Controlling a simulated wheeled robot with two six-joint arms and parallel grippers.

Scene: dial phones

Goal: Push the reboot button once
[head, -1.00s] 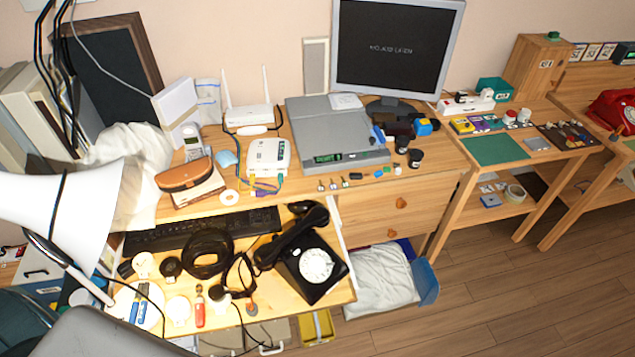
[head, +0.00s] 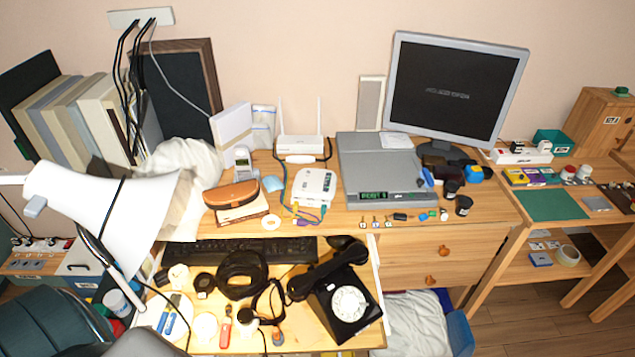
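No button that I can clearly read as the reboot button shows in the head view. A flat grey device (head: 380,165) on the desk has a small green-lit display (head: 374,196) on its front edge, its text too small to read surely. A white box with cables (head: 315,185) sits left of it, and a white router with two antennas (head: 300,146) stands behind. A monitor (head: 455,90) shows small blurred text on a dark screen. A green knob or button (head: 622,91) sits on a wooden box at the far right. Neither gripper is in view.
A black rotary phone (head: 345,305) sits on the pulled-out tray, among cables and small items. A white lamp (head: 100,205) stands at left. A brown case (head: 231,194) lies on the desk. Small parts lie before the grey device. Floor (head: 530,310) shows at lower right.

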